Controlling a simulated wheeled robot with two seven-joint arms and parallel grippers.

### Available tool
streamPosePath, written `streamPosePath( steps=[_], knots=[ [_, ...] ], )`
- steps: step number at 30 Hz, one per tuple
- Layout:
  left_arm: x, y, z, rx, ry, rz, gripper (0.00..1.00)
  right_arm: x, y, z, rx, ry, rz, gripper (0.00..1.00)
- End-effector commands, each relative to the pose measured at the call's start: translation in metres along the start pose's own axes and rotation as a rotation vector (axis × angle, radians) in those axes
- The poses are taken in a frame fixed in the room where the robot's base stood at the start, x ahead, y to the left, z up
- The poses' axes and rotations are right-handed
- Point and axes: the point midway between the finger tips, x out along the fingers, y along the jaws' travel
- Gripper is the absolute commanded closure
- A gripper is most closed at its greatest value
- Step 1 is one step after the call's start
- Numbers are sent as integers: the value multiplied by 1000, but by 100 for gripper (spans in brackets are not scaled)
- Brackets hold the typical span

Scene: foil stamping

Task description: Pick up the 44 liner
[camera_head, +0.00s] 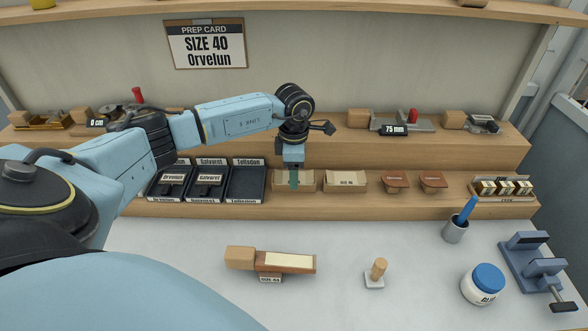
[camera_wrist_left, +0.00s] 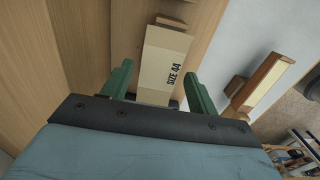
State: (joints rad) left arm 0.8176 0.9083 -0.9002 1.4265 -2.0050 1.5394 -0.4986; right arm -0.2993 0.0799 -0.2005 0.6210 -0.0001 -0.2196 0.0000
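In the left wrist view a pale tan holder marked SIZE 44 (camera_wrist_left: 163,62) lies between the two green fingers of my left gripper (camera_wrist_left: 160,85). The fingers stand apart on either side of it, and I cannot tell whether they touch it. In the head view my left gripper (camera_head: 294,180) reaches down over the holder (camera_head: 275,180) on the lower shelf step, hiding its middle and its label. A similar holder (camera_head: 345,182) with a small label stands just to the right. My right gripper does not show.
Black trays (camera_head: 245,183) sit left of the holder. Brown domed pieces (camera_head: 396,181) are to the right. A wood block with a pale strip (camera_head: 290,262), a stamp (camera_head: 376,272), a glue jar (camera_head: 483,284) and a blue clamp (camera_head: 536,265) stand on the white table. A prep card reads SIZE 40 Orvelun (camera_head: 206,45).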

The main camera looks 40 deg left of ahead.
Motion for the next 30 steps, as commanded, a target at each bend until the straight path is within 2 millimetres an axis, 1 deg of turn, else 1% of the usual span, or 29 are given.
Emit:
streamPosePath(
  steps=[1,6,8,16,19,23,27,30],
  knots=[
    [0,0,0,0,0,0,47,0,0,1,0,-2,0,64],
    [0,0,0,0,0,0,70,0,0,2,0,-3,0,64],
    [0,0,0,0,0,0,77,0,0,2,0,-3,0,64],
    [-1,0,0,0,0,0,77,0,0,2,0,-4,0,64],
    [-7,1,0,0,-1,1,77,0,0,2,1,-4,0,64],
    [-28,1,0,1,-2,4,77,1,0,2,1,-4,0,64],
    [-57,1,0,0,-2,4,77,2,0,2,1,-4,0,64],
    [-76,1,0,0,-2,2,77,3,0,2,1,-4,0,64]
  ],
)
